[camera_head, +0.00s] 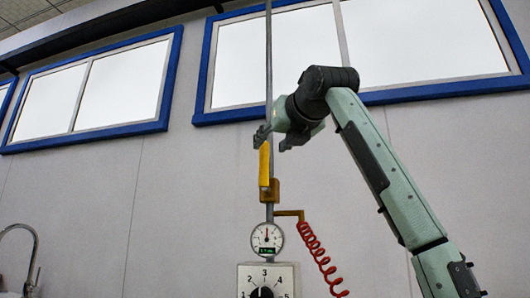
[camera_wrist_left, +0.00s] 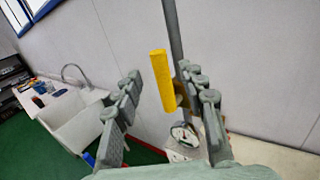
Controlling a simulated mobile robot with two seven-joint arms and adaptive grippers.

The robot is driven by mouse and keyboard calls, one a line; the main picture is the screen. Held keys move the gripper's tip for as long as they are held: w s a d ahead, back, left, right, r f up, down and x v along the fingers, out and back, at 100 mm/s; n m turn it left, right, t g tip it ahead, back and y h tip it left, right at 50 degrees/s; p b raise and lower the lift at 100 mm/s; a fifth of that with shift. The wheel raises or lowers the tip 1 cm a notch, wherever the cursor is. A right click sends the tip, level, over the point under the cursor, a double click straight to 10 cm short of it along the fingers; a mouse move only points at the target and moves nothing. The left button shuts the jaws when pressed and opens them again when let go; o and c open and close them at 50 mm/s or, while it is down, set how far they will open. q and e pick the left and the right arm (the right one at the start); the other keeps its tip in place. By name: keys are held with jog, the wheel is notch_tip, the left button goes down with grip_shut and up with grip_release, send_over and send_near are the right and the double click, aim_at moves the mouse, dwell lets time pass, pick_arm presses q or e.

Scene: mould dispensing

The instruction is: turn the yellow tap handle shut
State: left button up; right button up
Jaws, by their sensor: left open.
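The yellow tap handle (camera_head: 264,164) points upright along the grey vertical pipe (camera_head: 269,60), above a brass-coloured valve body (camera_head: 270,190). My left gripper (camera_head: 272,138) is close to the handle's upper end in the head view. In the left wrist view, the yellow handle (camera_wrist_left: 162,82) appears between the two spread fingers of my left gripper (camera_wrist_left: 160,76), closer to the right finger. The fingers are open and hold nothing. I cannot tell whether a finger touches the handle. My right gripper is not in view.
Below the valve are a round gauge (camera_head: 267,238) and a dial box (camera_head: 283,275). A red coiled hose (camera_head: 318,255) hangs to the right. A sink (camera_wrist_left: 80,125) with a curved faucet (camera_head: 32,245) stands at left. The wall behind is bare below the windows.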

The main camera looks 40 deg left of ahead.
aim_at(266, 149)
pick_arm(q)
jog(key=x, duration=0.5)
jog(key=shift+a+p, duration=0.15)
jog(key=shift+p, duration=0.2)
jog(key=shift+w+a, duration=0.3)
jog(key=shift+a, duration=0.1)
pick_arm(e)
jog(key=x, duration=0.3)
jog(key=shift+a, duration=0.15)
pick_arm(q)
jog(key=shift+c, duration=0.5)
grip_shut()
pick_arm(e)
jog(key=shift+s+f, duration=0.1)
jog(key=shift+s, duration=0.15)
